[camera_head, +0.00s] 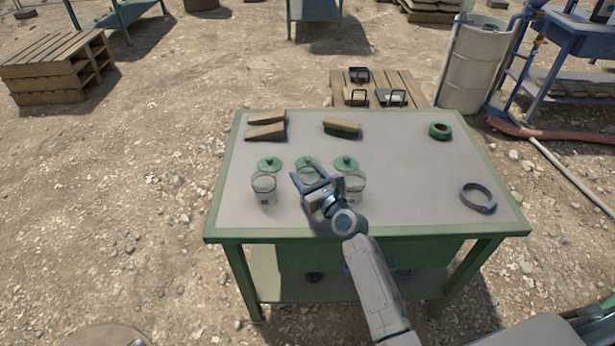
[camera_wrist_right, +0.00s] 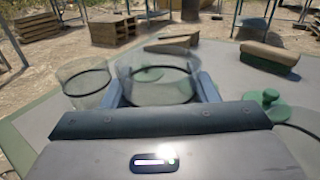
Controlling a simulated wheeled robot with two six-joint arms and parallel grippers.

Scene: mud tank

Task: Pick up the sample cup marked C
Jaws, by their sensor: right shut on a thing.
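My right gripper (camera_head: 310,185) is over the front middle of the table, in the row of clear sample cups. In the right wrist view its two fingers (camera_wrist_right: 160,90) are closed on the sides of a clear cup (camera_wrist_right: 158,70). In the head view the gripper largely hides this cup. I cannot tell whether it touches the table. Another clear cup (camera_head: 264,190) stands to its left and shows in the wrist view (camera_wrist_right: 82,86). A third cup (camera_head: 354,186) stands to its right. No letter is readable on any cup. My left gripper is not in view.
Green lids (camera_head: 269,163) lie behind the cups on the table (camera_head: 400,205). The tabletop between the cups and clamp is clear.

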